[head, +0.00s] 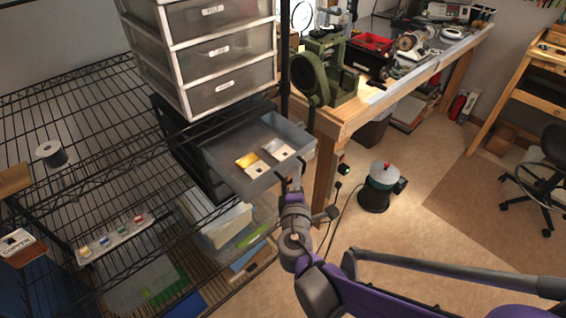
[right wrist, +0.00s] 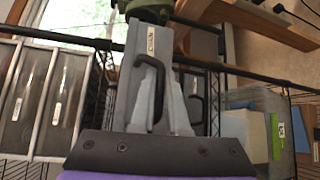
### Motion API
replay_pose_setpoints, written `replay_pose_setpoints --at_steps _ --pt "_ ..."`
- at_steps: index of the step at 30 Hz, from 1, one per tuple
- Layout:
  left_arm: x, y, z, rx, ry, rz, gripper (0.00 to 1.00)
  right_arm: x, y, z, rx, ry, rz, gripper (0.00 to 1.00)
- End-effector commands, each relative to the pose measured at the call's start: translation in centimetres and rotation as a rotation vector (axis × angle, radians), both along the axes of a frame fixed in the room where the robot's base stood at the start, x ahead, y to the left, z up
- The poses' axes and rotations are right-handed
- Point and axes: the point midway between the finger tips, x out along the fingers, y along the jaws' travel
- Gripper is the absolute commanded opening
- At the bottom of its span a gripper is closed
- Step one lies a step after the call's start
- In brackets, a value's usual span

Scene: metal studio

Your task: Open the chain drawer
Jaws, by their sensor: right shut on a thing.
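A grey drawer (head: 222,163) stands pulled out of the dark drawer unit on the wire shelf in the head view. Two small cards, one with a gold-coloured item (head: 250,163) and one with a silver-coloured item (head: 280,149), lie inside it. My right gripper (head: 289,181) is at the drawer's front and is shut on its handle. In the right wrist view the black handle (right wrist: 151,82) shows between the grey fingers, below a white label (right wrist: 151,40) too small to read. My left gripper is not in view.
Clear-fronted drawers (head: 220,62) stand above the open drawer. A wooden workbench (head: 345,112) with a green machine (head: 318,75) stands close on its right. Open floor lies farther right.

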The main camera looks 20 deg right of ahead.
Motion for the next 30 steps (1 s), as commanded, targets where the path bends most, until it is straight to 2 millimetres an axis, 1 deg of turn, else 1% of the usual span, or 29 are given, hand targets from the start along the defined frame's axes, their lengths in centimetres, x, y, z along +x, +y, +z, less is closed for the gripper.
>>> replay_pose_setpoints --at_steps 1,3,6,11,20,21,23,30 --pt "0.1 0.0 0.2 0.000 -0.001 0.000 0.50 -0.7 -0.3 0.1 0.001 -0.001 -0.001 0.00" --pt "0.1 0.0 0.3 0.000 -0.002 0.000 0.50 -1.4 -0.5 0.1 0.000 0.000 0.000 0.00" --pt "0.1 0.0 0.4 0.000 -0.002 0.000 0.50 -2.0 -0.7 0.0 0.000 0.000 0.000 0.00" --pt "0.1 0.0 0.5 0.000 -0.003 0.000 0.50 -2.4 -0.9 0.0 0.000 0.000 0.001 0.00" --pt "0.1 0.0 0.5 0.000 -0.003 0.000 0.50 -2.4 -0.9 0.0 0.000 0.000 0.001 0.00" --pt "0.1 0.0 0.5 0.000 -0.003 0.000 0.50 -2.4 -0.9 0.0 0.000 0.000 0.001 0.16" --pt "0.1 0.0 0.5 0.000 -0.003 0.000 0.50 -2.4 -0.9 0.0 0.000 0.000 0.001 0.25" --pt "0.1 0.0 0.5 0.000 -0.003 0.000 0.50 -2.4 -0.9 0.0 0.000 0.000 0.000 0.25"
